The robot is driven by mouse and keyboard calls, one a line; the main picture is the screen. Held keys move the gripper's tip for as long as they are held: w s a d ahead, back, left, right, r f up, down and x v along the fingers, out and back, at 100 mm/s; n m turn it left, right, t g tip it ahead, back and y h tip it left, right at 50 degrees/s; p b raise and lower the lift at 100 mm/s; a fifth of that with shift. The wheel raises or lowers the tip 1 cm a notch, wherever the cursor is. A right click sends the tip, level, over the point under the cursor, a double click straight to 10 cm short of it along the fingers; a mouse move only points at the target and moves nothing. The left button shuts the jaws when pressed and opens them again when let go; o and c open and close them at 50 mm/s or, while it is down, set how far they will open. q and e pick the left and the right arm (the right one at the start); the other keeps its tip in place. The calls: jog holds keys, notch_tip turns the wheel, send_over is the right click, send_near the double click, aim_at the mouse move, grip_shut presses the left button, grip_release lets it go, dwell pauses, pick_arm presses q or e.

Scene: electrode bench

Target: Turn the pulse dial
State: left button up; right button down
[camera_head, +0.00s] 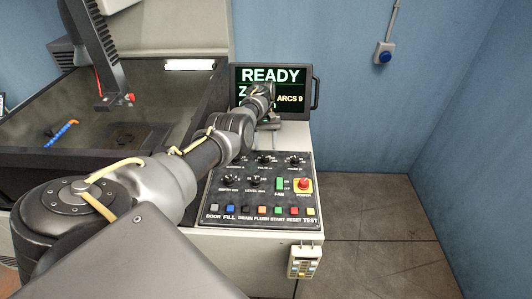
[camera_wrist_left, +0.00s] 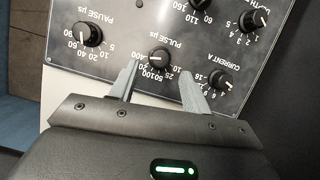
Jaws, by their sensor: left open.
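The pulse dial (camera_wrist_left: 158,56) is a black round knob with a white pointer line, on a black panel with white scale numbers. In the wrist view its pointer is turned toward the left. In the head view the pulse dial (camera_head: 265,159) is the middle knob of the panel's far row. My left gripper (camera_wrist_left: 160,69) is open, one finger to each side of the dial's near edge in the wrist view. The fingers look apart from the dial; their height above it is hard to judge. In the head view my left gripper (camera_head: 270,119) is mostly hidden by its wrist.
The pause dial (camera_wrist_left: 88,34) and the current dial (camera_wrist_left: 221,79) flank the pulse dial. A red power button (camera_head: 303,184) and a row of coloured buttons lie nearer on the panel. The monitor (camera_head: 272,75) reads READY. A dark tank (camera_head: 60,139) stands at left; floor at right is clear.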

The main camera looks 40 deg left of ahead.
pick_arm(q)
jog(key=b+v, duration=0.3)
jog(key=v, duration=0.3)
jog(key=shift+r, duration=0.2)
jog(key=shift+w+a, duration=0.1)
jog(key=shift+w, duration=0.15)
